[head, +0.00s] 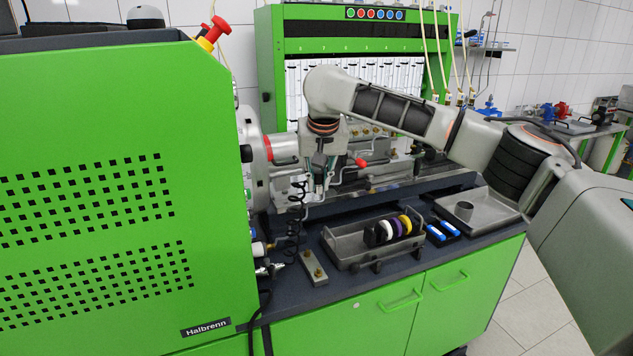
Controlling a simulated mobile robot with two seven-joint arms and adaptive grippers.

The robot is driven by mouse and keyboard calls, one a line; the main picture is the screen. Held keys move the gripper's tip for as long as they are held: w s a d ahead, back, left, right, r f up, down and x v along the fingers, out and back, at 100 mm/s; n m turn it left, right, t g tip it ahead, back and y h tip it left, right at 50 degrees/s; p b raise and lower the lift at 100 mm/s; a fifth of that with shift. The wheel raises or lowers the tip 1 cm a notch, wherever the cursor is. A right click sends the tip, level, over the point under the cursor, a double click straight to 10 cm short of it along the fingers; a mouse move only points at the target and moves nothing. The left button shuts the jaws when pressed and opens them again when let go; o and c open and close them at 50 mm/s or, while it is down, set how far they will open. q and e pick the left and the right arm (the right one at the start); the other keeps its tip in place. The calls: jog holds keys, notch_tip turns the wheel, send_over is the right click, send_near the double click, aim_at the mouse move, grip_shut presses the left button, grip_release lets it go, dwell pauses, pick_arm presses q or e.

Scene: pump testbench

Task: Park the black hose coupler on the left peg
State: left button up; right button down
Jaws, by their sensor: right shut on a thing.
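My right gripper (318,194) reaches down from the arm that comes in from the right. It is shut above the bench, close to the green cabinet's right side. A black coiled hose (293,228) hangs beside its fingers, its upper end meeting them. The black hose coupler at that end is too small and too covered by the fingers to make out clearly. Below stands a small pale block (314,269) with two brass-coloured pegs; the left peg (306,255) looks bare. My left gripper is out of view.
The large green cabinet (110,200) walls off the left. A metal tray (352,246) with black, white, purple and yellow rings stands right of the block. Blue-handled tools (441,231) and a shallow tray (477,215) lie further right. Pump parts stand behind the gripper.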

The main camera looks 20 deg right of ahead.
jog(key=shift+d, duration=0.1)
jog(key=shift+f, duration=0.15)
notch_tip(320, 180, down, 24)
jog(key=shift+w+r, duration=0.1)
jog(key=shift+r, duration=0.05)
dwell(0.4)
jog(key=shift+f, duration=1.3)
dwell(2.0)
jog(key=c, duration=1.9)
grip_release()
jog(key=o, duration=0.4)
jog(key=shift+o, duration=0.2)
